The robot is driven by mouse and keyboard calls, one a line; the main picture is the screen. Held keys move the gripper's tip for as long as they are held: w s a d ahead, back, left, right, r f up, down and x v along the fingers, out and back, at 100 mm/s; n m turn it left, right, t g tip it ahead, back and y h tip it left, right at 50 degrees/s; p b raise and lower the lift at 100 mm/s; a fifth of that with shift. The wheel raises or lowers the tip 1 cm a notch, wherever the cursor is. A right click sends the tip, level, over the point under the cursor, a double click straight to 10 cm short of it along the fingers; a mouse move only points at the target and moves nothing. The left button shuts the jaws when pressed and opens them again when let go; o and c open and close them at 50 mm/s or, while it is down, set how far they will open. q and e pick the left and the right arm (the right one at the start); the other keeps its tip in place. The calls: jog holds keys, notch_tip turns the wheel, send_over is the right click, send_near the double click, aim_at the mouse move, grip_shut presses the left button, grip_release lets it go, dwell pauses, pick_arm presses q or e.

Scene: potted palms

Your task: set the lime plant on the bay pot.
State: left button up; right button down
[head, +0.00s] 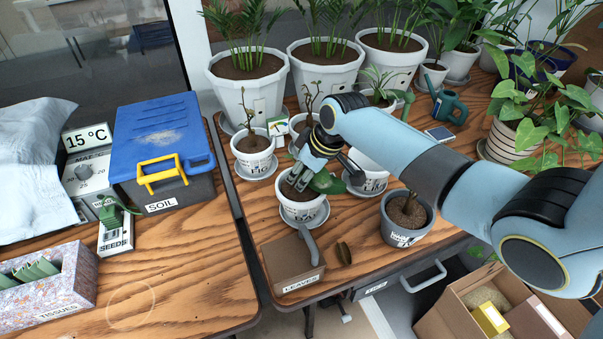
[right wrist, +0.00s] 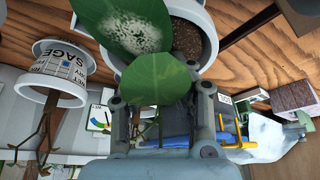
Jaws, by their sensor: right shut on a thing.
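The bay pot (head: 301,212) is a white, labelled pot with dark soil, standing upright on a saucer at the middle of the near table. My right gripper (head: 298,180) is right above it, pointing down. It is shut on a leafy green cutting, which I take to be the lime plant (head: 327,183). In the right wrist view, the lime plant (right wrist: 160,80) shows broad leaves, one with white speckles, and a thin stem between the fingers (right wrist: 162,96). The leaves overlap the bay pot's rim (right wrist: 211,40). I cannot tell whether the stem touches the soil. My left gripper is not in view.
A white sage pot (right wrist: 62,62) stands close beside, and a grey pot (head: 405,232) at right. A fig pot (head: 254,160) is at left. The leaves box (head: 290,266) stands in front. Large palm pots (head: 250,92) line the back.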

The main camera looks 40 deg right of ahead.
jog(key=shift+f, duration=0.35)
jog(key=c, duration=1.1)
grip_release()
jog(key=o, duration=0.5)
jog(key=shift+c, duration=0.2)
notch_tip(320, 180, up, 8)
jog(key=p, duration=0.8)
